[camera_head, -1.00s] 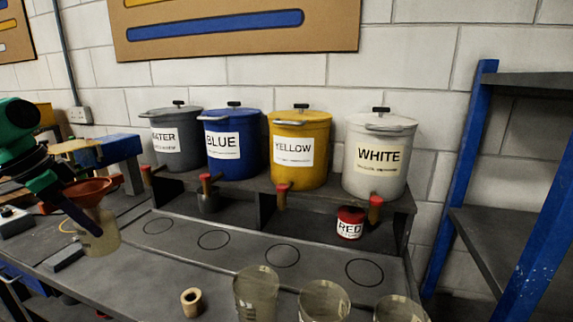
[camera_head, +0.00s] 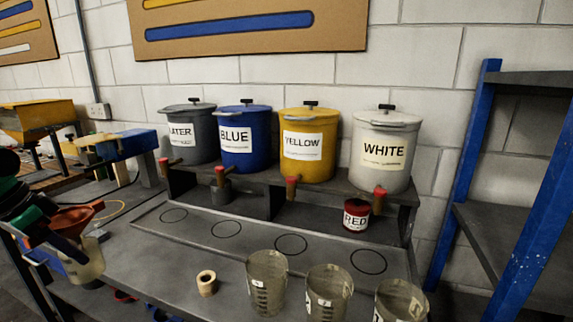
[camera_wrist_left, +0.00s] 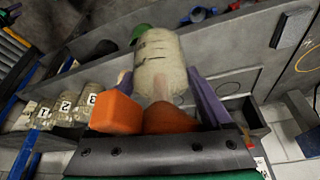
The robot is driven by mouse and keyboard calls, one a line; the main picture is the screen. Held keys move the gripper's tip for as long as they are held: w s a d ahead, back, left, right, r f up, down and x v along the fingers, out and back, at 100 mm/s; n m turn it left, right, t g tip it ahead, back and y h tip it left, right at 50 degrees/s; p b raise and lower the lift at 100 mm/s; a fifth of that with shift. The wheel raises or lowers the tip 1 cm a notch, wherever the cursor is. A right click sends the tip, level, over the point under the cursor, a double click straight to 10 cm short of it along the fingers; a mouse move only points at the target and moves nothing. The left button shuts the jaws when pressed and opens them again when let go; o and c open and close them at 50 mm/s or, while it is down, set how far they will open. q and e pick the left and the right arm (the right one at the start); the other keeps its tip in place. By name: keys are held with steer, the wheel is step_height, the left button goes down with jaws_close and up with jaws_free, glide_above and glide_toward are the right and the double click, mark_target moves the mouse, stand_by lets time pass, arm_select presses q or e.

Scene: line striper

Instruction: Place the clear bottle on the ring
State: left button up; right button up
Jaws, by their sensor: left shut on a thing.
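My left gripper (camera_head: 74,250) is at the lower left of the head view. It is shut on the clear bottle (camera_head: 88,266), a pale see-through container with dark marks. A red-orange funnel-shaped piece (camera_head: 75,217) shows just above the bottle. In the left wrist view the bottle (camera_wrist_left: 160,65) lies between the two purple fingers, with orange parts in front. Several thin dark rings are drawn in a row on the grey bench, among them the leftmost ring (camera_head: 173,215) and the rightmost ring (camera_head: 368,261). The bottle is left of all of them. My right gripper is not in view.
Three clear beakers (camera_head: 267,283) and a tan roll (camera_head: 206,283) stand at the bench front. Behind the rings, a shelf carries grey, blue (camera_head: 243,140), yellow and white (camera_head: 384,150) tanks with taps. A red can (camera_head: 356,214) sits underneath. The ring strip is bare.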

arm_select(q)
steer(key=s+a+f+n+y, duration=0.1)
steer(key=s+a+f, duration=0.1)
steer(key=s+f, duration=0.45)
steer(key=s+a+f+n, duration=0.1)
steer(key=s+f+n, duration=0.15)
steer(key=f, duration=0.65)
steer(key=s+a+f+n+y, duration=0.1)
steer(key=s+a+f, duration=0.1)
steer(key=s+f, duration=0.45)
steer(key=w+d+f, duration=0.1)
steer(key=d+f, duration=0.4)
steer(key=d, duration=0.3)
steer(key=w+d+f, duration=0.1)
steer(key=d+f, duration=0.3)
steer(key=d, duration=0.4)
steer(key=w+d+r+n, duration=0.1)
steer(key=d+r, duration=0.2)
steer(key=d, duration=0.6)
steer(key=w+d+r+n, duration=0.1)
steer(key=w+d+r, duration=0.1)
steer(key=d, duration=0.7)
steer(key=shift+r, duration=0.55)
steer(key=shift+t, duration=0.3)
